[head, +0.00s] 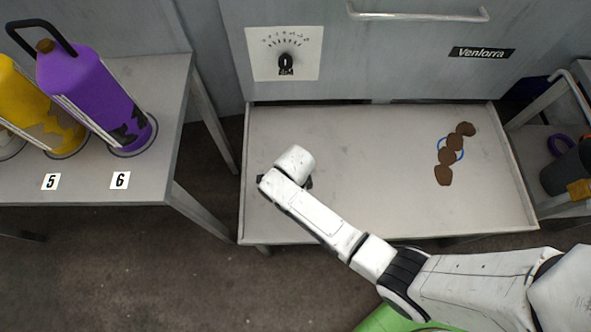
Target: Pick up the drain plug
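My white arm reaches over the grey tray (370,135) from the lower right. My gripper (306,183) is at the left part of the tray, seen from above and behind. Only small dark bits of it show beside the white wrist, so its fingers and anything between them are hidden. A brown lumpy piece (444,175) with a blue ring (442,147) around its middle lies on the right side of the tray, well apart from my gripper. I cannot tell whether this is the drain plug; no other loose item shows clearly on the tray.
A grey cabinet with a dial (286,62) and a handle (417,14) stands behind the tray. A table (90,190) at the left holds a purple canister (95,95) and a yellow one (40,115). A cart (540,140) stands at the right. The tray's middle is clear.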

